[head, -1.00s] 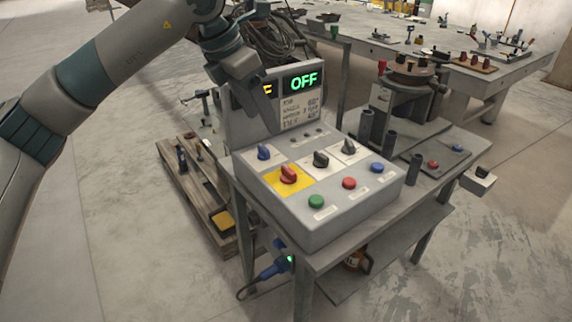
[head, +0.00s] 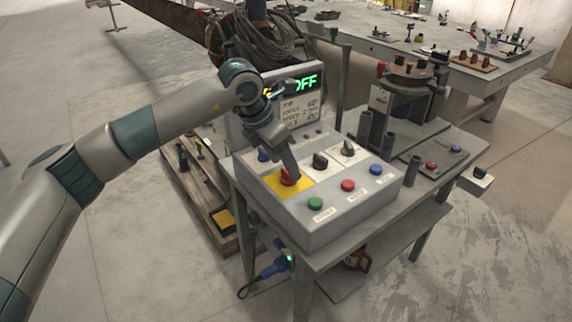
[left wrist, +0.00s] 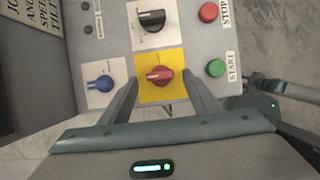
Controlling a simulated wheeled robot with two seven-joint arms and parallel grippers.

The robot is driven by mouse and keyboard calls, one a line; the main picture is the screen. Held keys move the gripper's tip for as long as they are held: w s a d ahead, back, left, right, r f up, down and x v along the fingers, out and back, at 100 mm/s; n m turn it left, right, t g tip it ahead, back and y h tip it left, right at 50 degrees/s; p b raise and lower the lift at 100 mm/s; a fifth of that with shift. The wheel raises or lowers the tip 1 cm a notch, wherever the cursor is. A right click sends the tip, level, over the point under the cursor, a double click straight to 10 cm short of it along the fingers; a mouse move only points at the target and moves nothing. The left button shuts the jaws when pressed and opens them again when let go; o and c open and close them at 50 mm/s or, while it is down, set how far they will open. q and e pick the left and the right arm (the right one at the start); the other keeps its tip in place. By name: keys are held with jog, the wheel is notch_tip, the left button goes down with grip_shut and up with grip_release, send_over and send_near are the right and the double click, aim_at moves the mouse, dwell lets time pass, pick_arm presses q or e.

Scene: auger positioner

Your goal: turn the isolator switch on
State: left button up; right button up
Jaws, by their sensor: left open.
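The isolator switch is a red rotary knob (head: 287,177) on a yellow plate (head: 272,184) on the grey control box. In the left wrist view the red knob (left wrist: 159,76) on its yellow plate (left wrist: 150,95) lies between and just ahead of the two fingers. My left gripper (head: 291,172) is open, its fingers pointing down at the knob. In the left wrist view the left gripper (left wrist: 160,85) has one finger on each side of the knob; I cannot tell whether they touch it. A display (head: 303,83) behind reads OFF, partly hidden by my arm. My right gripper is not in view.
Close to the red knob are a blue knob (left wrist: 104,83), a black knob (left wrist: 152,20), a green button (left wrist: 216,68) and a red button (left wrist: 208,12). Dark upright posts (head: 389,146) stand right of the box. A cluttered table (head: 455,62) is behind.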

aim_at(288, 176)
pick_arm(q)
jog(key=shift+x, duration=0.9)
jog(key=shift+f, duration=0.35)
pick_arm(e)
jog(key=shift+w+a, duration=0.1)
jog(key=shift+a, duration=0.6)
